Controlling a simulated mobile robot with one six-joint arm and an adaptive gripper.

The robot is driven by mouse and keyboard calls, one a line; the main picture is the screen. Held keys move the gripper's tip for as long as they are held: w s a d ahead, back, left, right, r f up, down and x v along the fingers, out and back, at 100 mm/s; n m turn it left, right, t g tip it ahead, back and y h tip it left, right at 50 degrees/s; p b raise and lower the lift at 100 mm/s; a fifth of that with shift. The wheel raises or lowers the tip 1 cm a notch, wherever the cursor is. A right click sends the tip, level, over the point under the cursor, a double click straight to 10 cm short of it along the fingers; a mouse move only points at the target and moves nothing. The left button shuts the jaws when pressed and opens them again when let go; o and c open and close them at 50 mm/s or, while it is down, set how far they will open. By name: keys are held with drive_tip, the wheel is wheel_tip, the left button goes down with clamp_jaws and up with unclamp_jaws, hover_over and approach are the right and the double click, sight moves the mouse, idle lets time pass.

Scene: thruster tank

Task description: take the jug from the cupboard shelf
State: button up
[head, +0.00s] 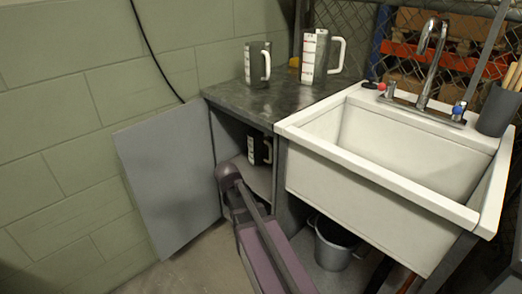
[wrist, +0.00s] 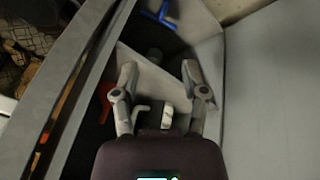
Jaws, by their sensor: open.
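The jug (head: 260,151) stands upright on the cupboard shelf, dark grey with a white marked label and a white handle on its right. My arm covers part of the shelf front below it. In the wrist view my gripper (wrist: 158,76) is open, its two fingers apart and pointing into the cupboard. Pale, handle-like shapes show low between the fingers, partly hidden by my gripper's body; I cannot tell for sure whether they belong to the jug. The cupboard (head: 225,124) is open, and its grey door (head: 170,175) is swung out to the left.
Two similar jugs stand on the dark worktop (head: 285,97), a smaller one (head: 252,62) and a larger one (head: 314,56). A white sink (head: 385,170) adjoins on the right, with a grey bucket (head: 333,250) beneath. A red item (wrist: 104,101) and a blue item (wrist: 160,14) show in the wrist view.

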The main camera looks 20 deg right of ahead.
drive_tip(key=w+d+r+m+t+h+p, duration=0.1)
drive_tip(key=w+d+r+m+h, duration=0.1)
drive_tip(key=w+d+r, duration=0.2)
drive_tip(key=w+d+r+m+t+h+p, duration=0.1)
drive_tip(key=w+d+r+m+t+h, duration=0.1)
drive_tip(key=w, duration=0.8)
drive_tip(key=w+d+r+m+t+h, duration=0.1)
drive_tip(key=w+d+r+m+h, duration=0.1)
drive_tip(key=w+d+r, duration=0.3)
drive_tip(key=shift+w+d+r+m+t+h+p, duration=0.35)
drive_tip(key=shift+w+d+m, duration=0.2)
drive_tip(key=shift+w, duration=0.65)
drive_tip(key=shift+f, duration=0.1)
drive_tip(key=b, duration=0.4)
hover_over(262, 150)
drive_tip(key=s, duration=0.1)
drive_tip(key=shift+s+a+f, duration=0.1)
drive_tip(key=shift+a+f, duration=0.15)
drive_tip(key=shift+f, duration=0.75)
drive_tip(key=shift+s+a+f, duration=0.1)
drive_tip(key=shift+a+f, duration=0.1)
drive_tip(key=shift+f, duration=0.75)
drive_tip(key=shift+w, duration=0.1)
